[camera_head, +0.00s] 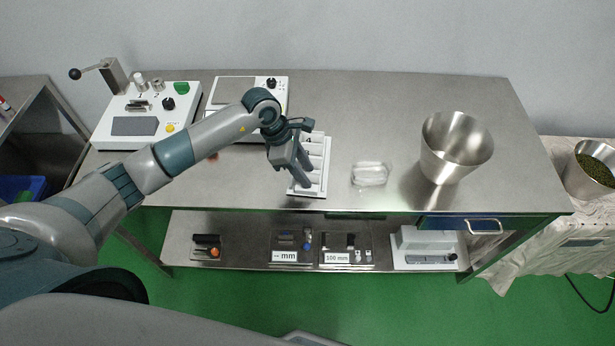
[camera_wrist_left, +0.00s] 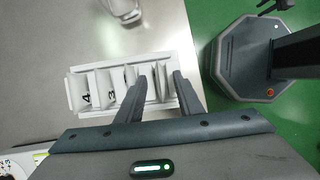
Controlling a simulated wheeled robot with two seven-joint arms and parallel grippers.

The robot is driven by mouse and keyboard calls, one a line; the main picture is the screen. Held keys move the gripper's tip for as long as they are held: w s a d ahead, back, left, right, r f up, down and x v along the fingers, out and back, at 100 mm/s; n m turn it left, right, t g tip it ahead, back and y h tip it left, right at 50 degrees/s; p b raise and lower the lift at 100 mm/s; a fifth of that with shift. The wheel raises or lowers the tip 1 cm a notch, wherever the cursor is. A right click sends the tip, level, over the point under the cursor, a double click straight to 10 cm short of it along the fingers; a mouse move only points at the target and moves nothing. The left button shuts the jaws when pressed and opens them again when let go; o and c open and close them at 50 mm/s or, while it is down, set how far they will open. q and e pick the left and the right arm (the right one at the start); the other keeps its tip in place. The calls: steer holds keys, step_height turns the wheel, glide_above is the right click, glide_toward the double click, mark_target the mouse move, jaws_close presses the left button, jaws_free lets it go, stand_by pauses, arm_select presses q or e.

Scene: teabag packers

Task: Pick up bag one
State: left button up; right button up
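A white tray (camera_head: 324,150) of pale upright bags or dividers stands near the table's front edge. In the left wrist view, the tray (camera_wrist_left: 68,92) shows a bag marked 4 (camera_wrist_left: 86,97) and one marked 3 (camera_wrist_left: 110,92) at its left end. No mark for bag one is readable; my fingers cover part of that end. My left gripper (camera_head: 302,184) points down over the tray's near end. In the left wrist view its fingers (camera_wrist_left: 154,76) are apart, with pale bags or dividers showing between them. Contact with a bag cannot be told.
A clear glass dish (camera_head: 370,174) lies right of the tray, with a steel bucket (camera_head: 455,148) beyond it. Two white machines (camera_head: 145,118) (camera_head: 235,92) stand at the back left. The table's (camera_head: 400,95) back middle is bare. A lower shelf holds boxed tools.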

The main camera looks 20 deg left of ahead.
mark_target(312, 173)
arm_select(q)
jaws_close()
steer(key=shift+r, duration=0.15)
arm_select(e)
steer(key=shift+d+f, duration=0.1)
